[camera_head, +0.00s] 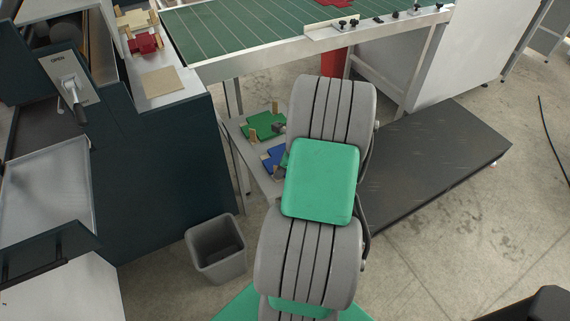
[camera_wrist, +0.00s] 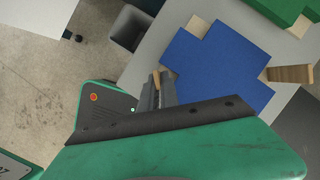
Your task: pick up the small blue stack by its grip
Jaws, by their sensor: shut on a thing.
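The small blue stack (camera_wrist: 215,65) is a cross-shaped pile of flat blue blanks, large in the wrist view on a grey shelf (camera_wrist: 185,38). It has a wooden block (camera_wrist: 290,73) at its right side and a wooden grip (camera_wrist: 157,80) at its left edge. My gripper (camera_wrist: 157,92) is shut on that left grip, its grey fingers beside the stack's edge. My own green housing covers the lower part of this view. In the head view the blue stack (camera_head: 270,160) is partly hidden behind my arm. I cannot tell whether the stack is clear of the shelf.
A green stack (camera_head: 263,126) with wooden blocks lies beside the blue one on the low shelf (camera_head: 238,130). A grey bin (camera_head: 216,248) stands on the floor to the left. The green-topped table (camera_head: 240,35) is above and behind. A dark platform (camera_head: 430,165) lies to the right.

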